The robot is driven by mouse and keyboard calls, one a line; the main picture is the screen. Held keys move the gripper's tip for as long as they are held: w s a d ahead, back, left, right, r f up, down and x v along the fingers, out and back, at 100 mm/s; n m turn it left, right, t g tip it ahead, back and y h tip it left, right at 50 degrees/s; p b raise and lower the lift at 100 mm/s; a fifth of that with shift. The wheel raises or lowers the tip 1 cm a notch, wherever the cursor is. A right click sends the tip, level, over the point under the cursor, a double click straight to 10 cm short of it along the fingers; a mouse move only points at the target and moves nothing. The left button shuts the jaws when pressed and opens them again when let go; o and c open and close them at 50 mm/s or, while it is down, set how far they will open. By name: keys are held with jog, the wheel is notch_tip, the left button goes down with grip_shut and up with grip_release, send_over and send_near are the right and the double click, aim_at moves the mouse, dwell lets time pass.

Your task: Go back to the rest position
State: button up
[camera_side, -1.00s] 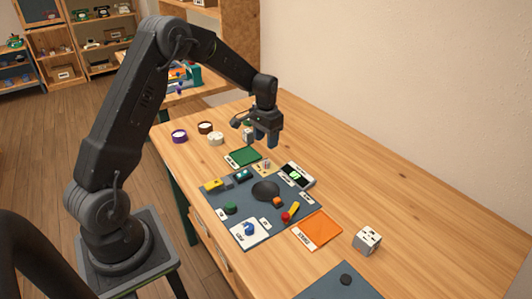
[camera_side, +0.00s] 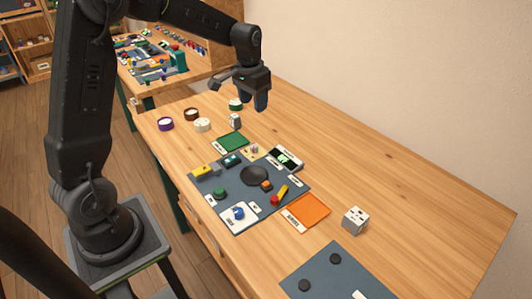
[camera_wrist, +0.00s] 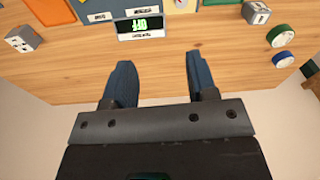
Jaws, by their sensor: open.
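My gripper (camera_side: 254,101) hangs above the far part of the wooden table in the side view, with nothing between its fingers. In the wrist view its two blue fingers (camera_wrist: 161,85) are apart and empty over bare wood. The grey work mat (camera_side: 234,222) lies on the table nearer the camera, clear of the gripper. A small display with green digits (camera_wrist: 139,25) lies ahead of the fingers in the wrist view; it also shows at the mat's far right corner in the side view (camera_side: 285,158).
A green square (camera_side: 232,142) and an orange square (camera_side: 309,210) flank the mat. A white die-like cube (camera_side: 355,221) stands at the right. Several round pots, including a purple one (camera_side: 166,124), stand at the far left. The table's right side is bare.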

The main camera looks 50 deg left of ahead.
jog(key=s+d+r+t, duration=0.2)
jog(key=s+d+r, duration=0.6)
jog(key=s+d, duration=0.15)
jog(key=s+d+m+t, duration=0.1)
jog(key=s+d, duration=0.4)
jog(key=s, duration=0.9)
jog(key=shift+r+t, duration=0.25)
jog(key=shift+t, duration=0.55)
dwell(0.5)
